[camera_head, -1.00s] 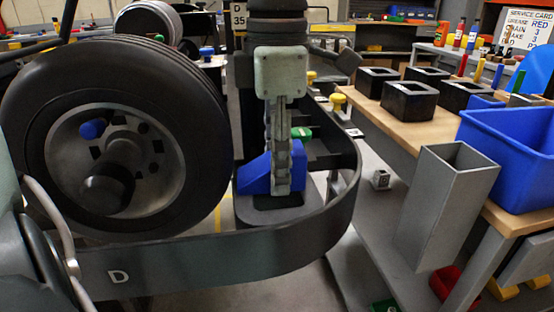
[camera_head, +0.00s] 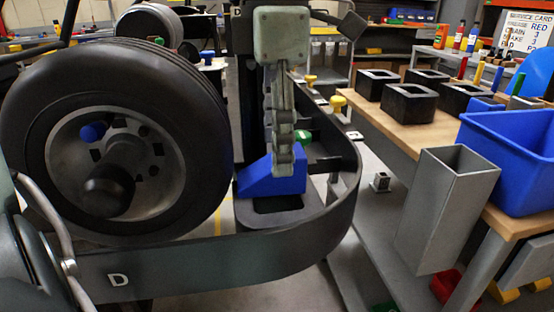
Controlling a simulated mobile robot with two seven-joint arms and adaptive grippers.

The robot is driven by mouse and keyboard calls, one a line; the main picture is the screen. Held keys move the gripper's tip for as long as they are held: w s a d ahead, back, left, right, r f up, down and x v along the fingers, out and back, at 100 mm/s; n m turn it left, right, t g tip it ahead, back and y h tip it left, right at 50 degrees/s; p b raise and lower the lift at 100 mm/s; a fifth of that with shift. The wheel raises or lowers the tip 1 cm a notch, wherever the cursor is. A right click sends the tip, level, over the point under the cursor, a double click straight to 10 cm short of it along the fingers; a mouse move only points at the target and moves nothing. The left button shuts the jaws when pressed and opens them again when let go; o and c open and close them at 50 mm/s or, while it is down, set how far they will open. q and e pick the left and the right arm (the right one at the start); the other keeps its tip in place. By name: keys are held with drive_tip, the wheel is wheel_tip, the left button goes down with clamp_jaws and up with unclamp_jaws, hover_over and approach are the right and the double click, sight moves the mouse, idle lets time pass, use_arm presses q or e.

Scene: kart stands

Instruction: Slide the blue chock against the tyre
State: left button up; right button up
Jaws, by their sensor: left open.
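The blue chock (camera_head: 258,184) is a wedge standing on a dark support beside the tyre (camera_head: 205,100). Its low end faces the tyre's right side, very close to it; I cannot tell whether they touch. My left gripper (camera_head: 284,168) points down from above at the chock's tall right end. It is seen edge-on, its fingers overlapping the chock and hiding part of it. It is open; contact with the chock is unclear. My right gripper is not in view.
A dark curved rail (camera_head: 230,254) marked D runs in front of the tyre and round the chock's right side. To the right, a wooden bench (camera_head: 420,136) carries black square holders and a blue bin (camera_head: 508,150). A grey open box (camera_head: 440,215) hangs at its edge.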

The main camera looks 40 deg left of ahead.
use_arm(q)
wheel_tip(320, 180, up, 8)
idle(0.5)
